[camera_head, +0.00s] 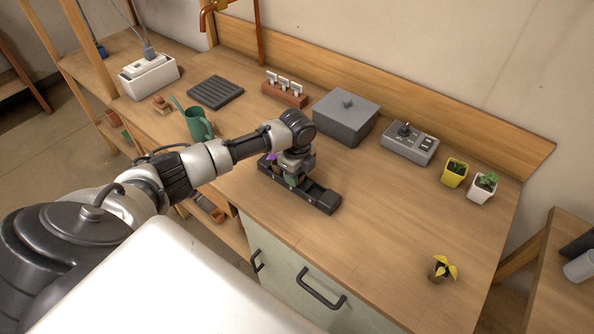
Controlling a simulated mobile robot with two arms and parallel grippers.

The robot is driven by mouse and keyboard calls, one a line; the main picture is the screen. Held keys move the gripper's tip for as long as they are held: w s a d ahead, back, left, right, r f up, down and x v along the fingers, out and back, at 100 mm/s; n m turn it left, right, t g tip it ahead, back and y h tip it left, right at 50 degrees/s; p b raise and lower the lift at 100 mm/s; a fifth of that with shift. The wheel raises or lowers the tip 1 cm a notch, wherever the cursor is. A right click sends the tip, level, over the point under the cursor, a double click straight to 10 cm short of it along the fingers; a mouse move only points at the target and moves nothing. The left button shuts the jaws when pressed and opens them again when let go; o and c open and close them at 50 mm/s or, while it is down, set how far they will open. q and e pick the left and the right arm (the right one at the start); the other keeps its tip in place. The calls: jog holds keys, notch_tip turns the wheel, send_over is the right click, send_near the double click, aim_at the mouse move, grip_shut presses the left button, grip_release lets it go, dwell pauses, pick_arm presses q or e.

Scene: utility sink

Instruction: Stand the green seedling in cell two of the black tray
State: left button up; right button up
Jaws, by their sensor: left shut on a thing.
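The black tray (325,201) lies on the wooden bench in the middle of the view, a long narrow block with cells. My left gripper (292,177) points down over the middle of the tray, shut on the green seedling (291,181). Only a little green shows below the jaws; I cannot tell whether the seedling touches the cell floor. A purple seedling (271,157) shows at the tray's far left end, partly hidden by my arm. The tray's right end looks empty. My right gripper is not in view.
A yellow seedling (440,269) stands at the front right. A grey lidded box (346,115), a control box (409,143) and two potted plants (468,180) line the back. A green watering can (199,124) stands left.

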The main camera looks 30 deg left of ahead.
pick_arm(q)
jog(key=shift+f, duration=0.3)
jog(key=shift+s+d+f, duration=0.15)
jog(key=shift+s+f, duration=0.2)
jog(key=shift+f, duration=0.05)
jog(key=o, duration=1)
jog(key=shift+w+f, duration=0.1)
jog(key=shift+f, duration=0.05)
jog(key=shift+s, duration=0.2)
notch_tip(320, 180, up, 14)
jog(key=w+b, duration=0.1)
jog(key=shift+f, duration=0.2)
